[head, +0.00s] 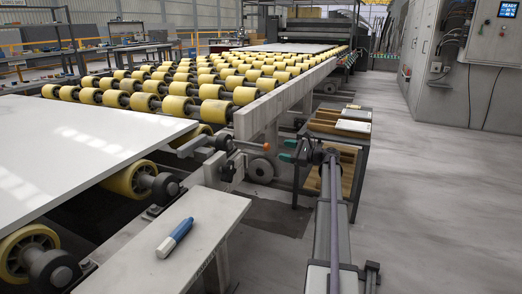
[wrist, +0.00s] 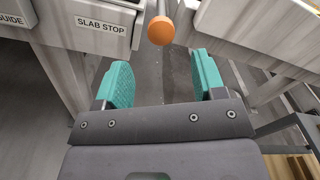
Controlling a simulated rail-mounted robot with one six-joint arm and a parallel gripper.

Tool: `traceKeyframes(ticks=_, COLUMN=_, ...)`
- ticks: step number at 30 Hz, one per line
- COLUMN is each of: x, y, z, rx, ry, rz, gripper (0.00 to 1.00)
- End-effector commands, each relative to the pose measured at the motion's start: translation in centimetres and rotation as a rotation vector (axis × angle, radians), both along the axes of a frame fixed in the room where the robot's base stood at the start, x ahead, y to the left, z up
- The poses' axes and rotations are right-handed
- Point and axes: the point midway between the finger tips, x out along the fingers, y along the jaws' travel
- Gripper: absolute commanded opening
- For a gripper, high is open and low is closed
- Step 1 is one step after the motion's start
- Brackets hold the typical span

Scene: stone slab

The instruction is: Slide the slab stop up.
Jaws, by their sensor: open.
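The slab stop is a dark metal lever ending in an orange knob (head: 266,147), in the gap at the end of the roller line's side rail. In the wrist view the orange knob (wrist: 161,30) is at top centre, its rod running up out of frame. A "SLAB STOP" label (wrist: 101,25) is on the rail to its left. My gripper (head: 288,150) is just right of the knob. In the wrist view its green fingers (wrist: 160,66) are spread and empty, with the knob ahead of and roughly centred between them, not gripped.
A large white slab (head: 85,135) lies on yellow rollers at left. A blue marker-like object (head: 175,238) lies on a pale ledge (head: 212,205) in front. A small table (head: 345,145) stands close right of my gripper. Floor farther right (head: 430,180) is clear.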

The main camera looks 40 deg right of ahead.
Motion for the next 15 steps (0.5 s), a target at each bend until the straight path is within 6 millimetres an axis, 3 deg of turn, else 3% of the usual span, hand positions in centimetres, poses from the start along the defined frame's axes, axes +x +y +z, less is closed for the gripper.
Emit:
traceKeyframes(ticks=10, x=6.5, y=3.7, z=0.0, rx=-0.001, ry=0.0, rz=0.004, gripper=0.63)
traceKeyframes(ticks=15, x=8.7, y=4.9, z=0.0, rx=-0.002, ry=0.001, rz=0.003, gripper=0.63)
